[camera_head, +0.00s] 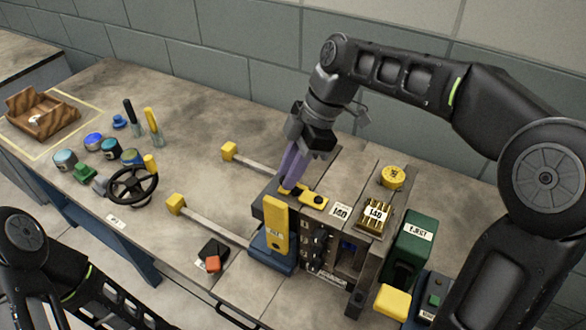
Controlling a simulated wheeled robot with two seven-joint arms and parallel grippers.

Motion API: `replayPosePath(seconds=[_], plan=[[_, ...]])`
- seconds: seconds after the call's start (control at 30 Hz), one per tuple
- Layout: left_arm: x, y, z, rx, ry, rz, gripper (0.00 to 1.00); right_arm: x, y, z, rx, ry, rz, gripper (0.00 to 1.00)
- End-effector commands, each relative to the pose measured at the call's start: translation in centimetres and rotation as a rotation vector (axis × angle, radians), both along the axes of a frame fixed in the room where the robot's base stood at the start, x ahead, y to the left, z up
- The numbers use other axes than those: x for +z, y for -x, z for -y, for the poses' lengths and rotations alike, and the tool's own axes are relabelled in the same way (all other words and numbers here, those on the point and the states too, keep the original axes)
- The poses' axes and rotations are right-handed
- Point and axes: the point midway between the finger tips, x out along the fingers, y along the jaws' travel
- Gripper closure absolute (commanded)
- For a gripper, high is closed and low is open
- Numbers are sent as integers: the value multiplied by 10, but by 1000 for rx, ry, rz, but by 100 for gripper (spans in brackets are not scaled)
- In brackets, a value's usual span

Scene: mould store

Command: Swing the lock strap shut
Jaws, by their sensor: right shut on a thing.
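The lock strap (314,202) is a short yellow bar with a dark round pivot, lying on top of the grey steel mould (340,183). My right gripper (289,184) comes down from above with purple fingers, shut on the strap's left end. The fingers hide part of that end. The strap lies across the mould's top near its left side; I cannot tell whether it touches a catch. Of my left arm only dark links show at the lower left; its gripper is out of view.
A yellow upright lever (277,226) stands just in front of the strap. Yellow-ended rods (213,222) stick out left. A green EJECT unit (411,247) stands right. A black handwheel (133,184), jars and a wooden cradle (41,114) are farther left. The bench's back middle is clear.

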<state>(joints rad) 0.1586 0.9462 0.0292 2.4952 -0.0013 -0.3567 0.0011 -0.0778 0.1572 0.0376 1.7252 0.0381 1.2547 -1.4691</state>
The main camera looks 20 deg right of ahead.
Motion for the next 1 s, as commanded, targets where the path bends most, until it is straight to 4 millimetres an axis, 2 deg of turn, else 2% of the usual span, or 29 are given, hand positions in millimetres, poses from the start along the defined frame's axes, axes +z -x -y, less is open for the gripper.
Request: replayPosePath(seconds=[0.2,0.23,0.47,0.8,1.0], plan=[[0,0,0,0,0,0,45,0,1,-1,3,0,-1,100],[0,0,0,0,0,0,45,0,1,-1,3,0,-2,76],[0,0,0,0,0,0,45,0,1,0,2,0,-1,57],[0,0,0,0,0,0,45,2,0,1,0,0,0,56],[-1,0,0,0,0,0,45,23,-1,9,-2,-1,4,56]])
